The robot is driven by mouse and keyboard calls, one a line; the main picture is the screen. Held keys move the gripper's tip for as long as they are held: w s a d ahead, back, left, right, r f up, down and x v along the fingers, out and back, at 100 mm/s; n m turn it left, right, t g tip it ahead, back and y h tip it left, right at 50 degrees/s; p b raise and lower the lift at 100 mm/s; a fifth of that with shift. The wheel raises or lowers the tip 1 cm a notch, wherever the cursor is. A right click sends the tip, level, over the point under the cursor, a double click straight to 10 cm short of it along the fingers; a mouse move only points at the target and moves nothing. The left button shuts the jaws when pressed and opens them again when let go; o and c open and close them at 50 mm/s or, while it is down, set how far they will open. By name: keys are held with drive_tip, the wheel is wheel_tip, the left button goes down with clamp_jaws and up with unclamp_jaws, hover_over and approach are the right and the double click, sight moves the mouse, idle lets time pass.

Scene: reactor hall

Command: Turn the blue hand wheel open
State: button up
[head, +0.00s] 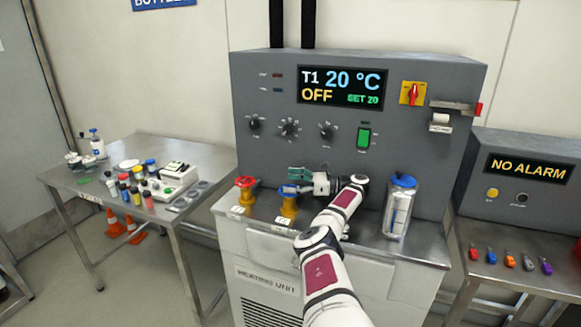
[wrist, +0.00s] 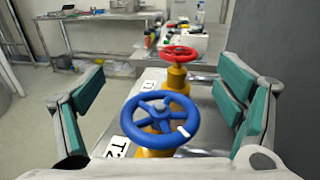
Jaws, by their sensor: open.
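The blue hand wheel (wrist: 160,120) sits on a yellow valve body (head: 288,207) on the steel ledge of the heating unit. It has a white mark on its rim, at the right in the wrist view. In the head view the wheel (head: 288,190) is partly hidden by my gripper (head: 297,181). My gripper is open, and in the wrist view its green-padded fingers (wrist: 165,105) stand on either side of the blue wheel, apart from it. A label reading T2 (wrist: 118,148) lies beside the valve.
A red hand wheel (head: 245,182) on another yellow valve stands left of the blue one, beyond it in the wrist view. A clear blue-lidded container (head: 399,207) stands to the right. The control panel (head: 340,117) rises behind, its display reading T1 20 °C, OFF, SET 20.

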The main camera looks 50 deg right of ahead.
wheel_tip(320, 180, up, 7)
drive_tip(key=shift+f, duration=0.15)
